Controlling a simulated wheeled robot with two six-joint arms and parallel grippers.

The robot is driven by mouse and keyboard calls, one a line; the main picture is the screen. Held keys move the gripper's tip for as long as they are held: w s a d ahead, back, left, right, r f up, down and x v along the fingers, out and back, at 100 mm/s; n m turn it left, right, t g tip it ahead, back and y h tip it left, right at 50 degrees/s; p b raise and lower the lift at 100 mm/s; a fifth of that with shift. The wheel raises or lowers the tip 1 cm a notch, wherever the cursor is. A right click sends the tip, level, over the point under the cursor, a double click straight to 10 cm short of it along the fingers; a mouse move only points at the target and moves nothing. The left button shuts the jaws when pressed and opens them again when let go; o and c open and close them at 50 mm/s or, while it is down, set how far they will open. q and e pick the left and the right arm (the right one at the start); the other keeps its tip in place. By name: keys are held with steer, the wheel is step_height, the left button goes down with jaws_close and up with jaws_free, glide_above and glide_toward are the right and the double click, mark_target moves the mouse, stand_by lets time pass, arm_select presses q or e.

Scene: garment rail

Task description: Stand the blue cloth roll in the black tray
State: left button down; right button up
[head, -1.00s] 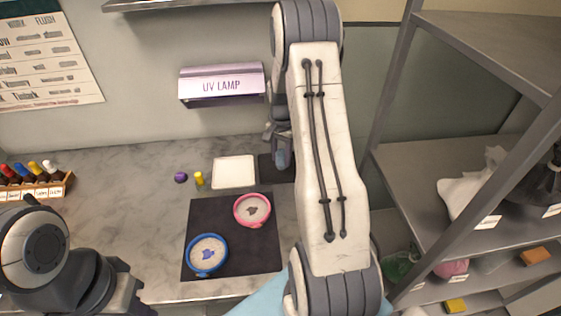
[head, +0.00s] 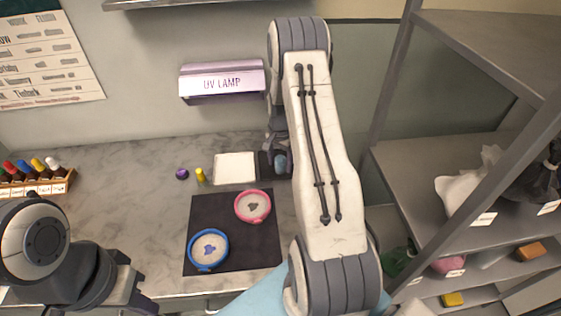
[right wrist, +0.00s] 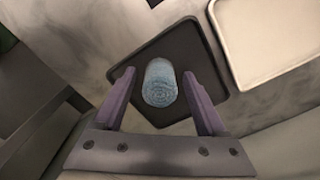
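The blue cloth roll (right wrist: 160,84) stands in the black tray (right wrist: 192,45), its spiral end facing the camera in the right wrist view. In the head view the roll (head: 281,163) shows small below my right arm, and the black tray (head: 265,168) is partly hidden by that arm. My right gripper (right wrist: 160,73) is open, with one finger on each side of the roll and a gap visible on both sides. My left gripper (head: 128,285) is at the lower left of the head view, away from the roll; its fingers are not clear.
A white tray (head: 235,153) is left of the black tray. A purple jar (head: 182,174) and a yellow bottle (head: 200,175) stand nearby. A dark mat (head: 227,262) holds a pink-rimmed dish (head: 253,206) and a blue-rimmed dish (head: 208,250). A shelf rack (head: 400,165) stands to the right.

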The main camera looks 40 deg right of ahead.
mark_target(280, 158)
steer(key=shift+r, duration=0.6)
step_height(280, 158, up, 11)
steer(key=b, duration=0.2)
steer(key=shift+r, duration=0.15)
